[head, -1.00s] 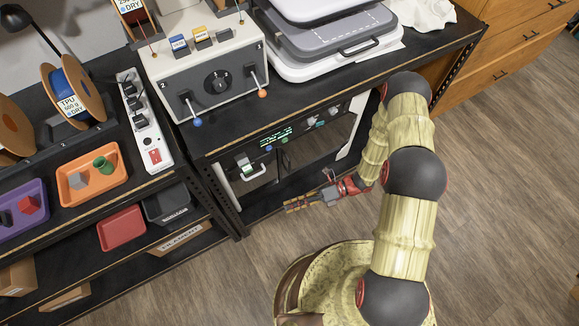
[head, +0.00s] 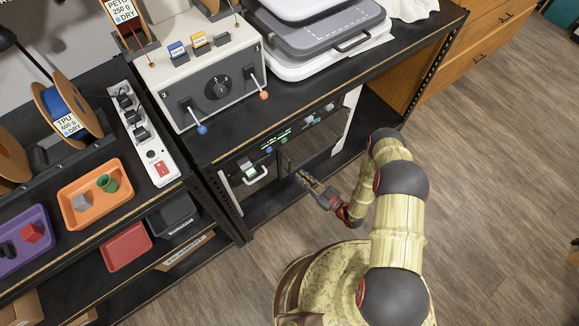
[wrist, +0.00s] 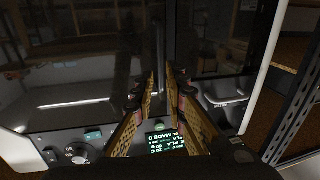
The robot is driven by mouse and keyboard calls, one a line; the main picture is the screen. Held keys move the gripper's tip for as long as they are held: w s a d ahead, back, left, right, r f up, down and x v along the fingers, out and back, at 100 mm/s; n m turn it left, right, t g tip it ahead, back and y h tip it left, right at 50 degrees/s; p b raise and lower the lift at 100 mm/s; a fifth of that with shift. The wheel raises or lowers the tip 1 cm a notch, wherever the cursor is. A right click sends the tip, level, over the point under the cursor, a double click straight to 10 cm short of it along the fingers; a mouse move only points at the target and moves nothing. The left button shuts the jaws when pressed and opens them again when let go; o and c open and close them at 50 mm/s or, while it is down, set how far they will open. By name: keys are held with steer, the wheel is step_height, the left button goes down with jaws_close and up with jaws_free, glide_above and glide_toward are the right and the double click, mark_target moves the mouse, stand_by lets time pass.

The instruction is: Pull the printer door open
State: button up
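The printer (head: 352,118) stands under the bench top, with a control panel and lit green display (head: 277,138) along its upper front. Its dark glass door (head: 312,148) is below the panel and looks closed. A pale loop-shaped handle (head: 257,177) shows at the front's left; it seems to appear in the wrist view (wrist: 228,101). A slim vertical bar (wrist: 160,45) shows ahead of the fingertips; I cannot tell whether it is a handle or a door edge. My gripper (head: 302,177) is open and empty in front of the door; the wrist view shows a gap between its fingertips (wrist: 160,76).
A grey control box (head: 205,75) with levers stands on the bench top (head: 310,88) above the printer. A dark metal bench leg (head: 224,203) is left of it. Trays and spools fill the left shelves.

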steer(key=shift+b+x, duration=0.8)
steer(key=shift+x, duration=3.05)
steer(key=shift+f, duration=0.1)
steer(key=shift+c, duration=1)
jaws_close()
steer(key=shift+s, duration=0.1)
